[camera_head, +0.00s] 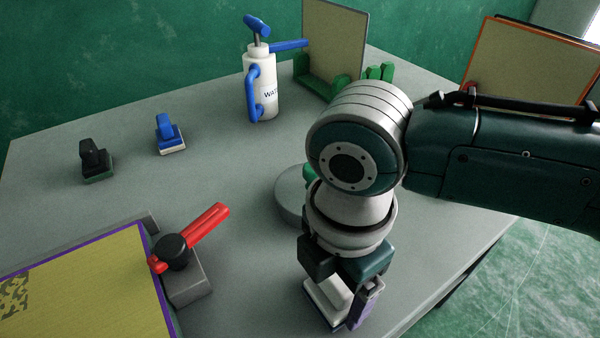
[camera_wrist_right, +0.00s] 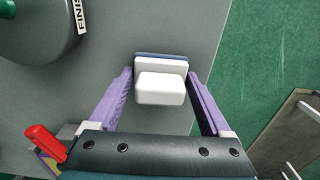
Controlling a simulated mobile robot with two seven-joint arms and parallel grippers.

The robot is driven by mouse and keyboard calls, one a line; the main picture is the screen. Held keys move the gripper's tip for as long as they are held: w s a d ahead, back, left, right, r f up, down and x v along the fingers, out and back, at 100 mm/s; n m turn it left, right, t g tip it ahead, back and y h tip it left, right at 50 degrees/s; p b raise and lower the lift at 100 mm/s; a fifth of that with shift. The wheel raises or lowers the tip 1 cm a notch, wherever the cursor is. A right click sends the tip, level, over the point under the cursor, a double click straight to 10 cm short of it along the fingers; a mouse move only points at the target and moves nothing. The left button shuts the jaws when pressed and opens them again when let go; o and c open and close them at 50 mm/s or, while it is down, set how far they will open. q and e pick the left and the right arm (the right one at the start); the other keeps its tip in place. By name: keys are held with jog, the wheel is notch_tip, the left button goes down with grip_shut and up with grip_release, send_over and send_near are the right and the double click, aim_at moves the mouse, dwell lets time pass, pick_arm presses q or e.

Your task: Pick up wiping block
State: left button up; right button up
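A white block on a dark blue base, which looks like the wiping block (camera_wrist_right: 160,88), stands on the grey table near its edge. In the head view its white part (camera_head: 322,300) shows partly behind my right gripper. My right gripper (camera_head: 343,304) points down over it. In the right wrist view the purple fingers of the right gripper (camera_wrist_right: 159,82) are spread, one on each side of the block, with a gap on both sides. My left gripper is in neither view.
A round grey disc (camera_head: 288,196) sits close to my right wrist. A red-handled clamp (camera_head: 187,285) and a yellow panel (camera_head: 95,300) are at front left. A blue-handled block (camera_head: 170,140), a black block (camera_head: 96,162) and a white bottle (camera_head: 262,95) stand farther back.

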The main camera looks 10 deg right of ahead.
aim_at(335, 276)
jog(key=c, duration=1)
jog(key=shift+o, duration=0.2)
notch_tip(335, 276, up, 20)
jog(key=p, duration=0.3)
jog(key=shift+p, duration=0.35)
